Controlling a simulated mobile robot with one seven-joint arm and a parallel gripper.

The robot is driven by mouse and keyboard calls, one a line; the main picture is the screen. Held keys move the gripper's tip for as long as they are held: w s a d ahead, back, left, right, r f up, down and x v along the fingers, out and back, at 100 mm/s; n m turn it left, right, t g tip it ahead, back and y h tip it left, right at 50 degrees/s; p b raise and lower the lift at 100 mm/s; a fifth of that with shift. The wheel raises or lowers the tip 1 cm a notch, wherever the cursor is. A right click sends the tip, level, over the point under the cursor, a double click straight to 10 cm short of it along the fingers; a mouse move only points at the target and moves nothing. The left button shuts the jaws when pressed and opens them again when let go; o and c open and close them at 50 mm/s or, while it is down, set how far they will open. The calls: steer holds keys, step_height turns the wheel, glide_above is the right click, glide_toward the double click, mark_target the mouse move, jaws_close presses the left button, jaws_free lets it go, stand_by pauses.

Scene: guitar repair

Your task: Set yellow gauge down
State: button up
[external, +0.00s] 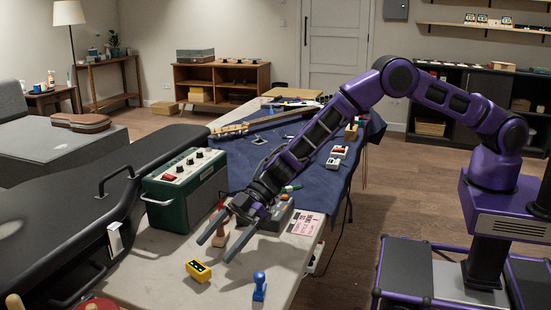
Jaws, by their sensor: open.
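The yellow gauge (198,270) is a small yellow block with a dark marked top. It rests on the bare pale front part of the workbench (150,262). My gripper (214,250) reaches down from the upper right, its two long dark fingers spread apart. The fingertips are just above and to the right of the gauge in the picture. Nothing shows between the fingertips at the gauge, and the gauge looks apart from them. A wooden-handled item (220,232) shows behind and between the fingers, partly hidden; I cannot tell whether they touch it.
A blue stamp-like object (260,286) stands right of the gauge. A green amplifier (186,188) stands behind. A pink-lettered card (304,223) and a grey box (270,217) are to the right. A blue cloth (245,160) with a guitar neck covers the far bench.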

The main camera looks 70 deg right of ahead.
steer(key=v, duration=0.5)
steer(key=shift+a, duration=0.1)
